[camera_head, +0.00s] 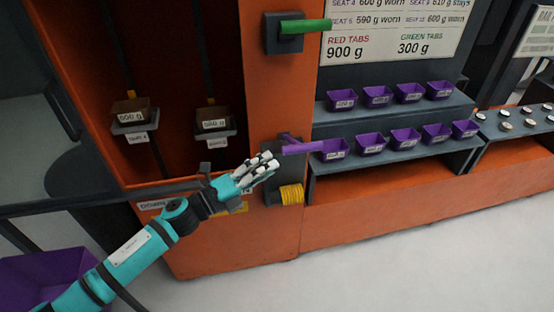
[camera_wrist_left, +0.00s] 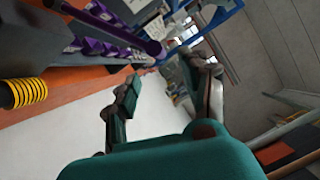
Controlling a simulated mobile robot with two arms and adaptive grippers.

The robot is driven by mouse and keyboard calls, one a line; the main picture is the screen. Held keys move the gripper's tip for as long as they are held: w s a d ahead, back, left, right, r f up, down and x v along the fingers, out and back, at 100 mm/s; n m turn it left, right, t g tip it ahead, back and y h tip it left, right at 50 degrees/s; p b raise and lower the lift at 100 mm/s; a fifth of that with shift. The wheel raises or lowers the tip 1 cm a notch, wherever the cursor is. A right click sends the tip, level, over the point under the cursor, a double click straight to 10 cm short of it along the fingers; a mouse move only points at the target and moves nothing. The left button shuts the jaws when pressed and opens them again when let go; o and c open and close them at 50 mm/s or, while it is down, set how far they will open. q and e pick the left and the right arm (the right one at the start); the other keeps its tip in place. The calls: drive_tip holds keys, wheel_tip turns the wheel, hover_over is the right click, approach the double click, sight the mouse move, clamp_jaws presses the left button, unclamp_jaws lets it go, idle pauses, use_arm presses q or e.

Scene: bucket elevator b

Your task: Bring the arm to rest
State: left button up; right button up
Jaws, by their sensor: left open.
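My left arm comes in from the lower left in the head view. The purple handle (camera_wrist_left: 120,32) and the yellow coil (camera_wrist_left: 25,93) lie to the left there. My right gripper is in neither view.
The orange cabinet (camera_head: 215,245) holds two brown weighted buckets (camera_head: 130,112) on small carriers. A green handle (camera_head: 305,27) sits higher up. Shelves (camera_head: 400,107) with several purple bins stand at right. A purple container (camera_head: 45,275) is at lower left. Pale floor (camera_head: 400,265) in front is clear.

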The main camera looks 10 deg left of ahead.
use_arm(q)
drive_tip(key=shift+s+a, duration=0.15)
drive_tip(key=shift+a, duration=0.05)
idle(0.3)
